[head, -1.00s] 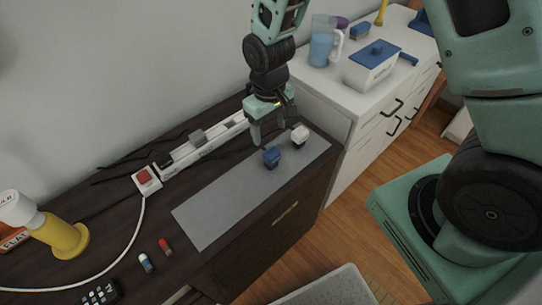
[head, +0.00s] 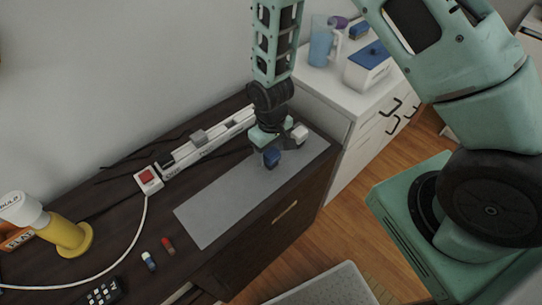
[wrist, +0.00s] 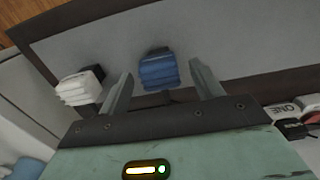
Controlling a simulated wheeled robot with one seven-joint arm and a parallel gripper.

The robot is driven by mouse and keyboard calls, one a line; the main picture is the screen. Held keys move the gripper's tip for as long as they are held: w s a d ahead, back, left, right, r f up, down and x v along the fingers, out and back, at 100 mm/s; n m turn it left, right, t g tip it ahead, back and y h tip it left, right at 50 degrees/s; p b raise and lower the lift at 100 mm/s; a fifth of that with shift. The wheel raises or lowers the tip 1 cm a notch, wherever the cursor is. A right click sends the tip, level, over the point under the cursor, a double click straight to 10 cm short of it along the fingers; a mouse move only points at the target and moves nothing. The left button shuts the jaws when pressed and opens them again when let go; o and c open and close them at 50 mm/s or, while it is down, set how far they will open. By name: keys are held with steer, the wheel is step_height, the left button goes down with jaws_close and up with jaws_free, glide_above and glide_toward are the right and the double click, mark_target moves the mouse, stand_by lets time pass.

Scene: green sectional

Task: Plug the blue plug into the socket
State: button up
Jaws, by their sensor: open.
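The blue plug (head: 271,157) stands on the grey mat (head: 222,208) on the dark cabinet. In the wrist view the blue plug (wrist: 158,71) lies between and a little beyond my two open fingers. My gripper (wrist: 157,84) is open and empty; in the head view my gripper (head: 268,143) is low over the mat, just behind the blue plug. A white plug (head: 299,134) stands to the right, also in the wrist view (wrist: 80,88), outside my fingers. The white socket strip (head: 205,144) with a red switch lies along the wall; a grey plug sits on it.
A white cabinet (head: 345,110) with a jug (head: 322,42) and a box (head: 368,66) adjoins at right. Most of the mat is clear.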

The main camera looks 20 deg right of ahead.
steer(key=c, duration=1.1)
steer(key=shift+o, duration=0.2)
steer(key=shift+r, duration=0.1)
